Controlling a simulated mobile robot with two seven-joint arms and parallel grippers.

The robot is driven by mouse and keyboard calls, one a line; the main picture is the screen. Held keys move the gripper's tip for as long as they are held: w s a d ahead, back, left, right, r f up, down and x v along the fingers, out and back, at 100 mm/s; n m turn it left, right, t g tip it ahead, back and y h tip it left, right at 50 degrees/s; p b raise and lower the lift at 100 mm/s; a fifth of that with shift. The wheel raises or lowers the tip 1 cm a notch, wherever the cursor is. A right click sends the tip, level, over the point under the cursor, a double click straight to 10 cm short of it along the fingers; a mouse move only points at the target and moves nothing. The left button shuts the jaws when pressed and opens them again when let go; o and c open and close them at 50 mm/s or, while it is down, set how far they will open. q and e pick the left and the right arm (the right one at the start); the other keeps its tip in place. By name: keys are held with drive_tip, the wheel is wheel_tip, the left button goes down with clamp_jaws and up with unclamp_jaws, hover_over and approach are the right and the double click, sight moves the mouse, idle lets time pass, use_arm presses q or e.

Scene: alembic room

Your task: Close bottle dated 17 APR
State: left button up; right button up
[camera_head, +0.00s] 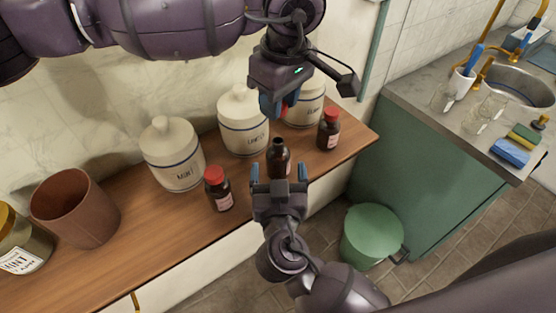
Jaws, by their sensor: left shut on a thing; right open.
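An uncapped dark brown bottle (278,158) stands upright on the wooden counter. My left gripper (279,106) is above it, shut on a red cap (285,107) that is mostly hidden by the fingers. The cap is apart from the bottle's mouth. My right gripper (279,174) is open at the front of the bottle, one finger to each side of it. Two more brown bottles wear red caps: one to the left (219,190) and one to the right (328,131). The label dates are too small to read, and the uncapped bottle's label is partly hidden.
White lidded jars (173,157) line the wall behind the bottles. A brown pot (77,210) and a glass jar (20,245) stand at the left. A green bin (371,232) is on the floor, below the sink counter (425,92).

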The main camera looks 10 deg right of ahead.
sight(278, 141)
drive_tip(key=shift+w+d, duration=0.2)
drive_tip(key=shift+w, duration=0.85)
drive_tip(key=shift+w+d, duration=0.2)
drive_tip(key=shift+w, duration=0.8)
drive_tip(key=shift+c, duration=0.3)
drive_tip(key=c, duration=1.3)
use_arm(q)
drive_tip(key=shift+f, duration=2.5)
drive_tip(key=shift+f, duration=0.9)
drive_tip(key=shift+f, duration=0.6)
